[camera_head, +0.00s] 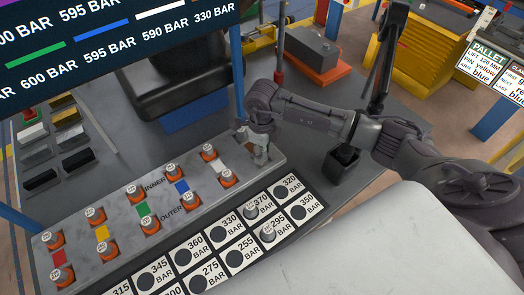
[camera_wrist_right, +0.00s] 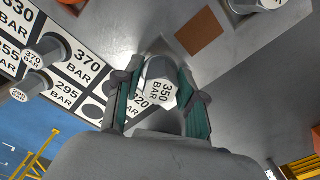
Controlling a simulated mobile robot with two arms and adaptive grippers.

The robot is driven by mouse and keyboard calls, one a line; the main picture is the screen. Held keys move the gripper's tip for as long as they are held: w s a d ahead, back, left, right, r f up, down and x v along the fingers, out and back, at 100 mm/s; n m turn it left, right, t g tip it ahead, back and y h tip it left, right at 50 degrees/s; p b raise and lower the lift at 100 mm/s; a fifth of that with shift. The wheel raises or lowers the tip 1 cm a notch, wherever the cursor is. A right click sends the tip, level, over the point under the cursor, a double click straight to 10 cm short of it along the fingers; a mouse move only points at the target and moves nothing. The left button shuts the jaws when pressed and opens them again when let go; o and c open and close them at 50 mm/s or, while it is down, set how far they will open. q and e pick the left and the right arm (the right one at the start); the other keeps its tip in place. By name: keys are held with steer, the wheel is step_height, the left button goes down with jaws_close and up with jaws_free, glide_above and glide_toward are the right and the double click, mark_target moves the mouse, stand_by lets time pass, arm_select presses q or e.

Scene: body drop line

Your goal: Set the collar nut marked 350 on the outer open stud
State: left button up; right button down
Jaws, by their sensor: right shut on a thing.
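My right gripper (camera_head: 258,143) is above the right end of the grey stud plate (camera_head: 120,212). It is shut on the silver collar nut marked 350 (camera_wrist_right: 160,92), whose label faces the right wrist camera. The plate has rows marked INNER and OUTER, with orange-collared nuts beside coloured chips. In the wrist view a brown chip (camera_wrist_right: 200,33) lies on the plate beside the held nut. I cannot make out an open stud; the gripper and nut hide part of this end. Whether the nut touches the plate cannot be told. My left gripper is not in view.
The labelled rack (camera_head: 225,250) lies in front of the plate. Nuts marked 370 (camera_head: 250,211) and 295 (camera_head: 268,234) stand in it; the 350 hole (camera_head: 298,212) is empty. A dark cup (camera_head: 342,160) stands right of the gripper. A screen (camera_head: 110,45) is at upper left.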

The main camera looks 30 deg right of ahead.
steer(key=shift+f+b, duration=0.55)
stand_by(0.4)
steer(key=c, duration=0.6)
jaws_free()
steer(key=shift+r, duration=0.1)
steer(key=shift+r+p, duration=2.05)
steer(key=shift+r, duration=0.95)
steer(key=shift+f, duration=0.1)
